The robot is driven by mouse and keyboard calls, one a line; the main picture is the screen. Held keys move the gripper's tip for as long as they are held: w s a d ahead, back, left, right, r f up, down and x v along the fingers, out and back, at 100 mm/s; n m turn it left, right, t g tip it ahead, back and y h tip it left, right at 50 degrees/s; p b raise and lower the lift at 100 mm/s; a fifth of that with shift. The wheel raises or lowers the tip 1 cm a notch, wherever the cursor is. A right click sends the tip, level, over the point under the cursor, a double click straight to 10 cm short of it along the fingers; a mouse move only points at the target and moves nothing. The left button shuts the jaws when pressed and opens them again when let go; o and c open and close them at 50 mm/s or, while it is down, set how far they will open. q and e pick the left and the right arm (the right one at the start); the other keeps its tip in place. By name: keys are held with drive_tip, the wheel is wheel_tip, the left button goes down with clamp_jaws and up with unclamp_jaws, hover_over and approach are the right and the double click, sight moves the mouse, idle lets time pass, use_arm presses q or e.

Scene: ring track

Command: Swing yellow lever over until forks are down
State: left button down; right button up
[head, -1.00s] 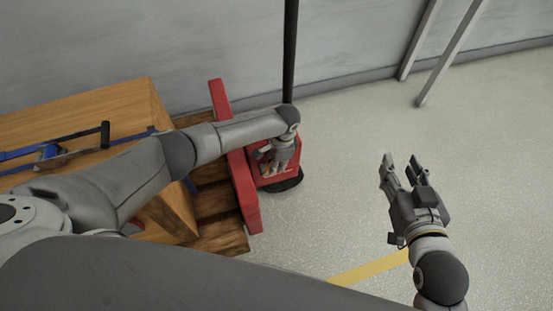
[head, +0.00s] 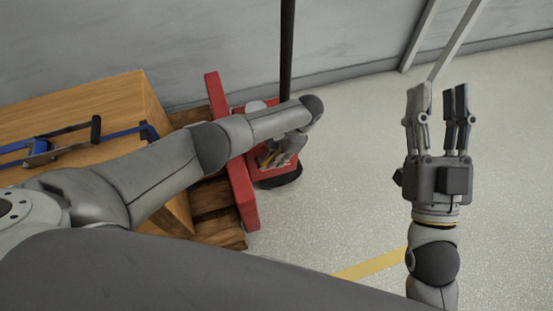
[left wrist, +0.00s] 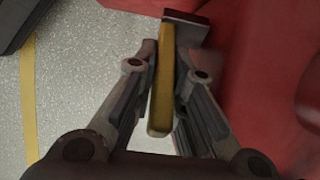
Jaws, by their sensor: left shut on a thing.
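The yellow lever (left wrist: 160,95) lies between the fingers of my left gripper in the left wrist view. It reaches toward a dark red block at its far end. My left gripper (left wrist: 165,75) is shut on the lever. In the head view my left gripper (head: 268,158) is small and partly behind my forearm, at the red pallet truck (head: 280,173). The truck has a tall black pole (head: 287,50). Its forks are hidden, so I cannot tell their height. My right gripper (head: 440,95) is open and empty, fingers pointing up the picture, over bare floor.
A wooden box (head: 125,90) stands on a wooden pallet (head: 218,230) at the left, with a blue-framed tool (head: 70,140) on top. A red upright panel (head: 240,190) is beside it. The grey wall is behind. The floor at the right is clear.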

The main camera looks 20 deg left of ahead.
use_arm(q)
drive_tip(key=shift+f+b, duration=0.2)
drive_tip(key=shift+b, duration=0.3)
use_arm(e)
drive_tip(key=shift+s+d+r+t+y, duration=0.2)
drive_tip(key=shift+s+r+t+y, duration=0.15)
drive_tip(key=shift+s+r+t, duration=0.6)
drive_tip(key=shift+s+d+r+t+y, duration=0.15)
drive_tip(key=shift+s+r+t+y, duration=0.2)
drive_tip(key=shift+s+r+t, duration=0.6)
drive_tip(key=shift+s+r, duration=0.1)
drive_tip(key=shift+r, duration=0.15)
use_arm(q)
drive_tip(key=c, duration=1.8)
unclamp_jaws()
drive_tip(key=shift+o, duration=0.2)
drive_tip(key=shift+y, duration=0.3)
drive_tip(key=shift+d, duration=0.1)
drive_tip(key=v, duration=1.2)
drive_tip(key=shift+w, duration=0.2)
